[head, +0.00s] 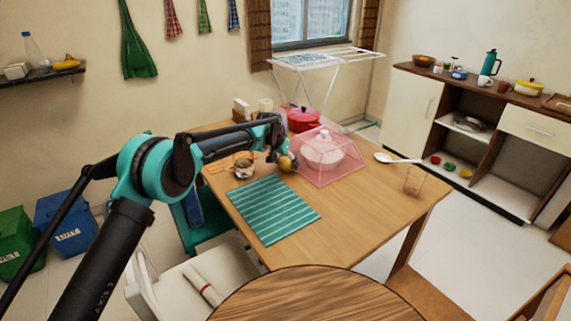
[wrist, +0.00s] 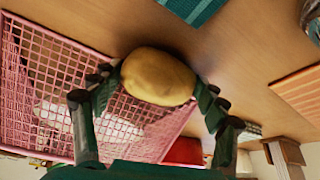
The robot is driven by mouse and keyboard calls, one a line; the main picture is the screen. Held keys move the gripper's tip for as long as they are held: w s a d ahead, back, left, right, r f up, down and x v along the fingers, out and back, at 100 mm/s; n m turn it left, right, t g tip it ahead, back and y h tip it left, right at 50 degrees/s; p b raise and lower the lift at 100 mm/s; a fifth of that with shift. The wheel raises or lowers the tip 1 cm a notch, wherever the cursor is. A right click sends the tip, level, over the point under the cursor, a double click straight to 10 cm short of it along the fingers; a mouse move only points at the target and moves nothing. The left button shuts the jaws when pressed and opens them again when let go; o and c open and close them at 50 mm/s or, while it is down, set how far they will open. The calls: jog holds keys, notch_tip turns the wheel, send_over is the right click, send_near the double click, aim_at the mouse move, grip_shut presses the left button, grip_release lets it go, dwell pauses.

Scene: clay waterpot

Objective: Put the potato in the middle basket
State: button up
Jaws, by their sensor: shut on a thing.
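My gripper (head: 281,152) is shut on the potato (head: 288,164), which it holds over the wooden table near the far end of the striped mat. In the wrist view the yellow-brown potato (wrist: 158,76) sits between the two fingers of my gripper (wrist: 158,88). A pink mesh basket or cover (head: 348,168) stands on the table just right of the potato, with a white lidded pot (head: 322,152) inside or behind its mesh. The mesh also fills the left of the wrist view (wrist: 35,70). I cannot tell which thing is the middle basket.
The table (head: 375,205) also bears a teal striped mat (head: 272,209), a red pot (head: 303,120), a small dark pot (head: 243,168), a white spoon (head: 395,159) and a glass (head: 413,180). Green (head: 22,240) and blue (head: 66,222) bins stand at the left. The table's right front is mostly clear.

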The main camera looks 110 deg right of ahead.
jog(key=o, duration=1.3)
jog(key=shift+f, duration=0.1)
jog(key=shift+c, duration=0.2)
